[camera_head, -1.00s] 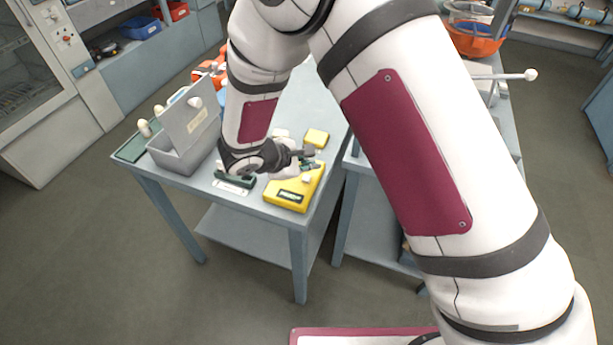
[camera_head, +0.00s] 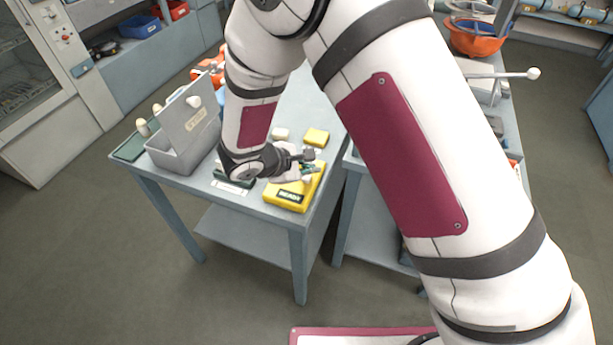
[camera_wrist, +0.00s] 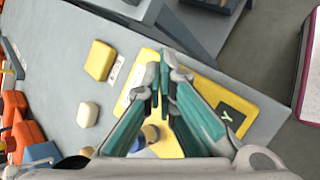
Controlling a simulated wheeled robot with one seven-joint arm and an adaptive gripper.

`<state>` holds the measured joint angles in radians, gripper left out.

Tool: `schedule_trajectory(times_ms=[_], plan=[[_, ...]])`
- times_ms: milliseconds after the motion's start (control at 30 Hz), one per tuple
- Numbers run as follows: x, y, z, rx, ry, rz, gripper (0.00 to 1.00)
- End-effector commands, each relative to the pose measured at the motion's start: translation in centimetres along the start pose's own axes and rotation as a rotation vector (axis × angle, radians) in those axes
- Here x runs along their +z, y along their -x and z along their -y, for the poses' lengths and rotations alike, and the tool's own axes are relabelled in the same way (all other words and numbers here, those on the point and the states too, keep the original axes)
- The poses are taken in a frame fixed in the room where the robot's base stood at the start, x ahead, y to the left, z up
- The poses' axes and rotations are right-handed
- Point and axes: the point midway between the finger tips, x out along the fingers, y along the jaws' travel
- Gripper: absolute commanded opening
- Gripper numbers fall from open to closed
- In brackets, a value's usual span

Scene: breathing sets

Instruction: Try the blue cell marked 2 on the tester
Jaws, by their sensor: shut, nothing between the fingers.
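The yellow tester (camera_head: 288,203) sits at the table's front right corner. In the wrist view the tester (camera_wrist: 262,118) shows a dark display (camera_wrist: 236,113) with a small green mark. A blue cell (camera_wrist: 150,133) with a pale end shows between my finger links, at the tester. I cannot read its number or tell how it is seated. My gripper (camera_head: 311,167) is over the tester. In the wrist view my gripper (camera_wrist: 164,62) has its teal fingers together and empty, its tips beyond the cell. A dark green holder (camera_head: 236,182) stands left of the tester, partly hidden by my wrist.
A yellow block (camera_head: 316,137) and a cream block (camera_head: 281,134) lie behind the tester. A grey case (camera_head: 180,158) with a raised lid stands at the left, beside a green mat (camera_head: 130,149). A second table (camera_head: 365,205) adjoins at the right. The table's back middle is clear.

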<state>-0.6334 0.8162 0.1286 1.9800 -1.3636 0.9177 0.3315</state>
Motion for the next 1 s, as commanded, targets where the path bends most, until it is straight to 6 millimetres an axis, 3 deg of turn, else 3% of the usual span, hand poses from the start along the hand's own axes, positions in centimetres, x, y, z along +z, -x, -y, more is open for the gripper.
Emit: schedule_trajectory(times_ms=[1000], plan=[[-0.44,-0.62,0.44,0.0,0.0,0.0,0.0]])
